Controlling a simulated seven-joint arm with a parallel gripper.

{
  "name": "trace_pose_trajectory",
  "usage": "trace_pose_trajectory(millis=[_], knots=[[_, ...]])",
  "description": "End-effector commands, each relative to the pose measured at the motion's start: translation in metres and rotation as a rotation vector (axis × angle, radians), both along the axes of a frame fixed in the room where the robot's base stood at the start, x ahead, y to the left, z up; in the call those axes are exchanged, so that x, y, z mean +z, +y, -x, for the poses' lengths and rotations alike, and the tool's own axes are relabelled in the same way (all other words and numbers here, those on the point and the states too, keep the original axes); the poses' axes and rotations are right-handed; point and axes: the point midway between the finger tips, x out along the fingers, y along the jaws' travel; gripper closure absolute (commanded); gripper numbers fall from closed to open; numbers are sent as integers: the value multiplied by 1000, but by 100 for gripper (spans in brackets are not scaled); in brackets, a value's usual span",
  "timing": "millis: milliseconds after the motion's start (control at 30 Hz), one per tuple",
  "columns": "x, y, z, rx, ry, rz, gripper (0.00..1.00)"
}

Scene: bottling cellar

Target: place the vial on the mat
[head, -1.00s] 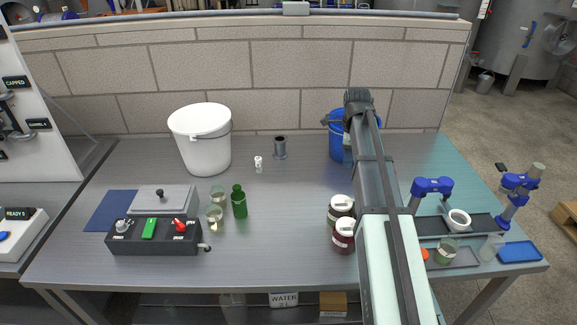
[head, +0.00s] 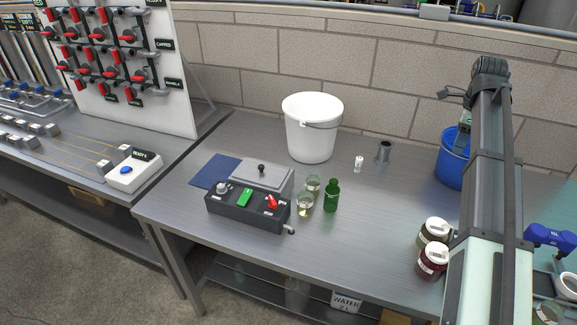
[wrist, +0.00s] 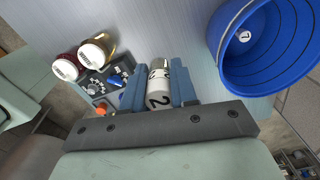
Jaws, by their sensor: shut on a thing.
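The vial (wrist: 158,92) is in the wrist view, a small pale cylinder with a "2" on its label. My gripper (wrist: 158,75) is shut on it, with one blue finger on each side. In the head view my arm hides the vial and most of the gripper, near the blue bucket. The mat (head: 209,172) is a flat dark blue sheet at the left of the table in the head view, partly hidden by the control box. It is bare where it shows, and well apart from my gripper.
A blue bucket (wrist: 270,75) stands beside the gripper. Between arm and mat are a white bucket (head: 313,135), a small white bottle (head: 358,164), a grey cup (head: 384,151), a green bottle (head: 331,196), glasses (head: 305,204) and a control box (head: 246,208). Two jars (head: 432,260) stand near my arm.

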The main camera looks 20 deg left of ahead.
Motion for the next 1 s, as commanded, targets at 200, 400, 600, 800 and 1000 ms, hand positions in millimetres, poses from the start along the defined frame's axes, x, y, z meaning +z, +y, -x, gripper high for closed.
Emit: trace_pose_trajectory(millis=[200,400,600,800,1000], knots=[[2,60,-23,74,0,0,100],[4,133,-41,162,1,-1,100],[4,212,-52,251,2,0,100],[5,294,-54,340,2,-1,100],[5,377,-49,428,2,-1,100]])
